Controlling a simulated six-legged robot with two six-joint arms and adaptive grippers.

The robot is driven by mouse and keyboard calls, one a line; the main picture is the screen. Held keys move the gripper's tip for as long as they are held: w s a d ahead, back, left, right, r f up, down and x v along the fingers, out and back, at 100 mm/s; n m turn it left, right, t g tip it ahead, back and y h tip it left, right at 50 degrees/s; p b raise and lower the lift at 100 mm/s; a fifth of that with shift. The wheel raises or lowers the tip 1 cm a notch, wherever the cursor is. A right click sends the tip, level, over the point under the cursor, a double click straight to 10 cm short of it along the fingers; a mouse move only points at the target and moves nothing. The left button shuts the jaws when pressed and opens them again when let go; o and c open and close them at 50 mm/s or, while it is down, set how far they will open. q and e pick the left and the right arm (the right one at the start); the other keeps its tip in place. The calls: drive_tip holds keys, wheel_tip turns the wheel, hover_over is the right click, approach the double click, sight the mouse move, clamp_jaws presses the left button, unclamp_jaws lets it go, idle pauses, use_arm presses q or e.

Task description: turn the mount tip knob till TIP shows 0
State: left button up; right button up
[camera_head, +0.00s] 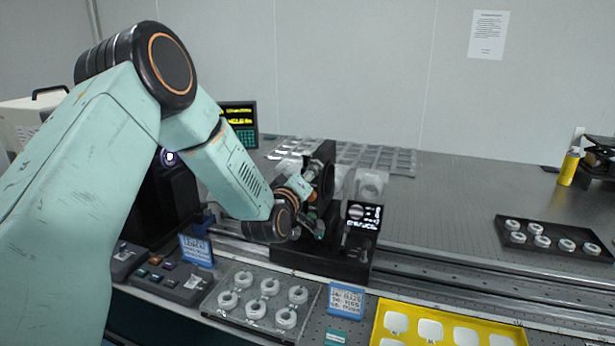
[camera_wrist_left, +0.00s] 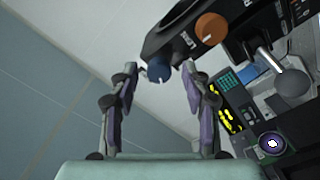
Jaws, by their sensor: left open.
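The black mount (camera_head: 326,178) stands on a black base, partly hidden behind my left arm. In the left wrist view its dark body (camera_wrist_left: 180,32) carries an orange knob (camera_wrist_left: 211,28) and a blue knob (camera_wrist_left: 158,73). I cannot read which one is the tip knob. My left gripper (camera_head: 316,228) is at the mount's near side. In the left wrist view my left gripper (camera_wrist_left: 160,78) is open, with the blue knob between its fingertips and gaps on both sides. A small black display (camera_head: 363,214) stands right of the mount; its writing is too small to read. My right gripper is out of view.
A clear tray of white rings (camera_head: 243,306) and a yellow tray (camera_head: 378,331) lie in front. A black tray (camera_head: 514,241) is at right. Blue-framed signs (camera_head: 347,300) stand near the front edge. A lit screen (camera_head: 238,113) is behind my arm. The back right tabletop is largely clear.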

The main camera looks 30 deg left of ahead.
use_arm(q)
drive_tip(key=v, duration=1.2)
idle(0.5)
drive_tip(key=s+d+f+m+g+h+b, duration=0.1)
drive_tip(key=s+d+f+m+g+h, duration=0.2)
drive_tip(key=f, duration=0.6)
drive_tip(key=s+d+f+m+g+b, duration=0.25)
drive_tip(key=s+d+f, duration=0.25)
drive_tip(key=f, duration=0.3)
drive_tip(key=s+d+f+m+g+h+b, duration=0.1)
drive_tip(key=s+d+f+m+g+h, duration=0.2)
drive_tip(key=f, duration=0.6)
drive_tip(key=s+d+f+m+g+b, duration=0.1)
drive_tip(key=s+f+g, duration=0.2)
drive_tip(key=s+f, duration=0.2)
drive_tip(key=s+d+f+m+g+y+b, duration=0.1)
drive_tip(key=s+d+f+g+b, duration=0.1)
drive_tip(key=s+f, duration=0.4)
drive_tip(key=s+d+f+m+g+b, duration=0.1)
drive_tip(key=s+f+g, duration=0.3)
drive_tip(key=s, duration=1)
wheel_tip(320, 180, down, 2)
drive_tip(key=shift+d+f+y+b, duration=0.2)
drive_tip(key=shift+f+y+b, duration=0.1)
drive_tip(key=shift+b, duration=0.3)
drive_tip(key=shift+m, duration=0.25)
drive_tip(key=shift+r, duration=0.1)
